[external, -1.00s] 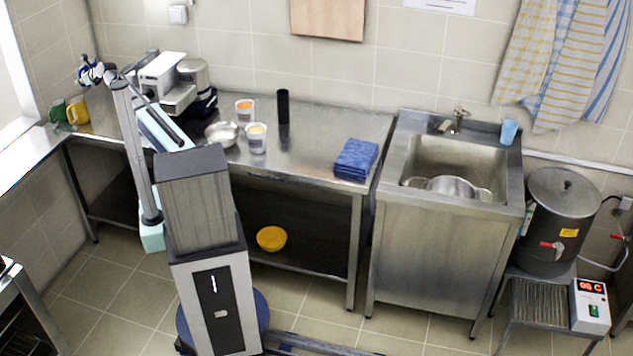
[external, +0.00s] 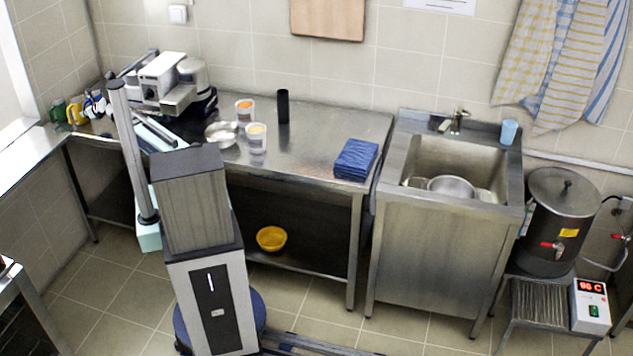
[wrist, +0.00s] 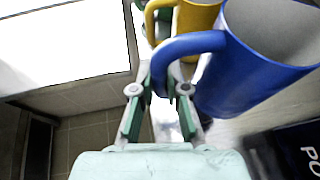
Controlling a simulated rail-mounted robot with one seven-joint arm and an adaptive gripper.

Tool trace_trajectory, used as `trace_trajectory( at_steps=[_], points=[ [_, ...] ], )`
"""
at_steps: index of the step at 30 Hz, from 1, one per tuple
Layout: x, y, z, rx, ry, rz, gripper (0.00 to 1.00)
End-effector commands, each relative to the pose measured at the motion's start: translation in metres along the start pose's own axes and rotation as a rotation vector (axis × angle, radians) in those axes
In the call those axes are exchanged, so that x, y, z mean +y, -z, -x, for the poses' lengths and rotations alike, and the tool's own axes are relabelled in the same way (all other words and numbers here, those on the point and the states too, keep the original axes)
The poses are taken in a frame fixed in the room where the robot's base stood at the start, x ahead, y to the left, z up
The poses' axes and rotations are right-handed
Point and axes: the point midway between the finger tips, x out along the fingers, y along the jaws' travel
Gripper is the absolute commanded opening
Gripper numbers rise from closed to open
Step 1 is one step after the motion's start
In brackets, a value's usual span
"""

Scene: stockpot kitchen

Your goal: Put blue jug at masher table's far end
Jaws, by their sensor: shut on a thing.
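The blue jug (wrist: 245,80) fills the upper right of the wrist view, its open top showing and its handle toward my gripper (wrist: 166,90). My gripper is shut on that handle. In the external view my gripper (external: 91,103) and the blue jug are small and partly hidden by my arm, at the left end of the steel table (external: 310,140). I cannot tell whether the jug's base touches the table. A yellow jug (external: 76,112) stands close to its left, with a green jug (external: 57,110) further left. The yellow jug (wrist: 197,16) also shows behind the blue handle.
A grey machine (external: 165,80) stands just right of my gripper. A metal bowl (external: 221,134), two tubs, a black cylinder (external: 283,106) and a folded blue cloth (external: 356,159) are further right. The left wall and window ledge (external: 22,155) are close.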

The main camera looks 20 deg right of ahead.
Motion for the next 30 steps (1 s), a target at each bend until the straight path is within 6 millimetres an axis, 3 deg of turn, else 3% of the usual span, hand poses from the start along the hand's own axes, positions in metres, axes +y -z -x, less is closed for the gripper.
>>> trace_trajectory(
  at_steps=[19,30],
  points=[
    [0.001,0.056,-0.024,0.0,0.001,0.001,0.0],
    [0.001,0.06,-0.025,-0.001,0.001,0.0,0.0]
  ],
)
